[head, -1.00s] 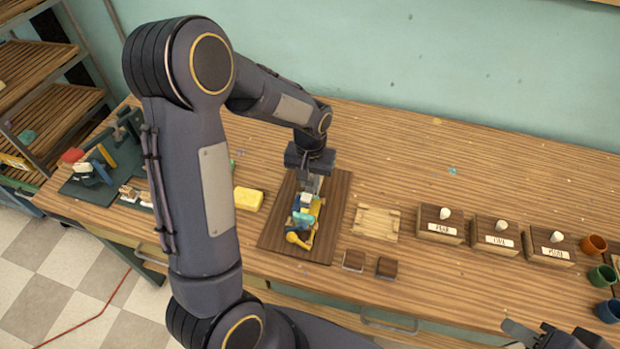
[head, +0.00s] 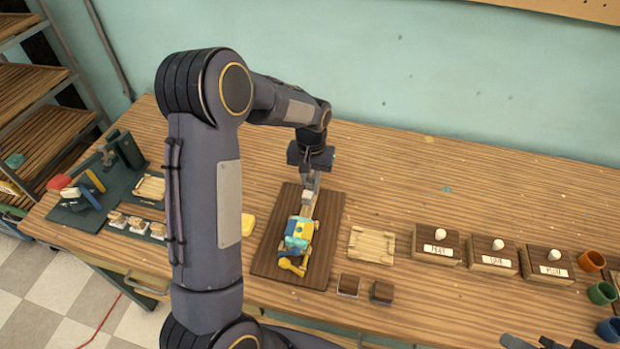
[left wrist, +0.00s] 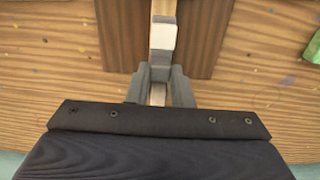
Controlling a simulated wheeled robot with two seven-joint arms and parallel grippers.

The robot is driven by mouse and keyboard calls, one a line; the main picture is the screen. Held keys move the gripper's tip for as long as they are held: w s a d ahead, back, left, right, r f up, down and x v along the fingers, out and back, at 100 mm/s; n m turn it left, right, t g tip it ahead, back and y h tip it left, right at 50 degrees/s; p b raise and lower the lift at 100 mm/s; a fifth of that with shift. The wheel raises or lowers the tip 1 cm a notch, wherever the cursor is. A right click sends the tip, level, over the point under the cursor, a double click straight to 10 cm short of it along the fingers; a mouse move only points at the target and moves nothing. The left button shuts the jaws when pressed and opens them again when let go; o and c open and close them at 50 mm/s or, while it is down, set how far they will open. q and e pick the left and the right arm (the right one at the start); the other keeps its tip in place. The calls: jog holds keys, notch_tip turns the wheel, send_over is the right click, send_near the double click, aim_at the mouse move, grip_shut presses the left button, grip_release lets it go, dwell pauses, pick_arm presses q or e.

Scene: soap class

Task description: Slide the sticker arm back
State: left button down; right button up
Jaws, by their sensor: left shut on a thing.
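The sticker device, with turquoise, yellow and blue parts (head: 298,236), stands on a dark wooden board (head: 268,262) on the bench. Its sticker arm, a pale wooden bar (head: 307,211) with a whitish block (head: 307,197), runs from the device toward the wall. My left gripper (head: 312,182) is shut on the far end of this arm, behind the block. In the left wrist view, the grey fingers of the gripper (left wrist: 160,78) close around the bar, just behind the whitish block (left wrist: 161,42). My right gripper (head: 548,342) shows only in part at the bottom edge, so its jaws cannot be judged.
A pale wooden tray (head: 372,245) and two small dark blocks (head: 365,288) lie right of the board. Labelled boxes (head: 437,242) and coloured cups (head: 602,293) stand farther right. A yellow block (head: 247,224) lies left, partly behind my arm. The bench behind the board is clear.

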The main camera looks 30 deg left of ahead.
aim_at(311, 180)
pick_arm(q)
jog(key=c, duration=1.3)
grip_release()
jog(key=shift+w, duration=0.25)
jog(key=shift+r, duration=0.15)
notch_tip(311, 180, up, 8)
jog(key=shift+f+b, duration=0.25)
jog(key=shift+b, duration=0.25)
